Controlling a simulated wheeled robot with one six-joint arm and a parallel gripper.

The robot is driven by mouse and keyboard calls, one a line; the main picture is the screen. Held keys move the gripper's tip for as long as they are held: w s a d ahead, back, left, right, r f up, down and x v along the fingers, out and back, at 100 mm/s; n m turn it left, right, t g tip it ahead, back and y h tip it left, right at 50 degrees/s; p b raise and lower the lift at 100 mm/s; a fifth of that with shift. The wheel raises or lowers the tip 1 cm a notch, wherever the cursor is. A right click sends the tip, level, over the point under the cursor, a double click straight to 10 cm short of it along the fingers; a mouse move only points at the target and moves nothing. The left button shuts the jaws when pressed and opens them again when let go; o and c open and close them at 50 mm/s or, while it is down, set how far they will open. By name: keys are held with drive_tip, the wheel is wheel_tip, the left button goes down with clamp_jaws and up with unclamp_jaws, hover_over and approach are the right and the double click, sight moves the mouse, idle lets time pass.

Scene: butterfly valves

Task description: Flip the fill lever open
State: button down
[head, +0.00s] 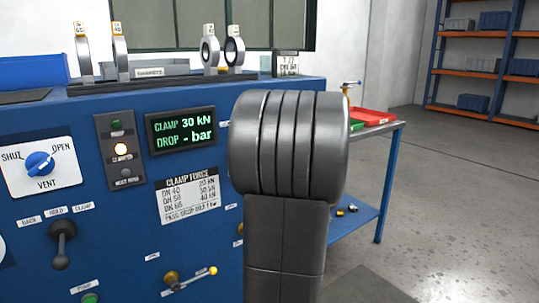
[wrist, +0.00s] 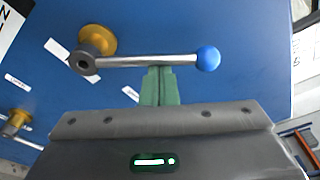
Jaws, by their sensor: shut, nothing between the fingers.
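In the wrist view a lever with a steel rod and a blue ball (wrist: 208,58) runs sideways from a dark hub on a brass fitting (wrist: 97,40) on the blue panel. No readable label shows whether it is the fill lever. My gripper (wrist: 160,72) has its green fingers shut and empty. The fingertips are right at the middle of the rod, on its lower side in the picture; I cannot tell whether they touch it. In the head view my arm hides the gripper and the blue-ball lever.
Another lever with a yellow ball (head: 213,271) sits low on the panel. A blue dial (head: 40,164), a black-handled lever (head: 62,245) and a lit display (head: 181,131) are to the left. A side table (head: 383,170) stands right of the panel, with open floor beyond.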

drive_tip(key=shift+s+a+r, duration=0.5)
drive_tip(key=shift+s+a, duration=0.05)
drive_tip(key=shift+a, duration=0.25)
drive_tip(key=shift+s+a+r, duration=0.5)
drive_tip(key=shift+s+a, duration=0.05)
drive_tip(key=shift+a, duration=0.25)
drive_tip(key=w+d, duration=0.3)
drive_tip(key=v, duration=1)
drive_tip(key=shift+a+f, duration=0.2)
drive_tip(key=shift+f, duration=0.2)
drive_tip(key=shift+s, duration=0.1)
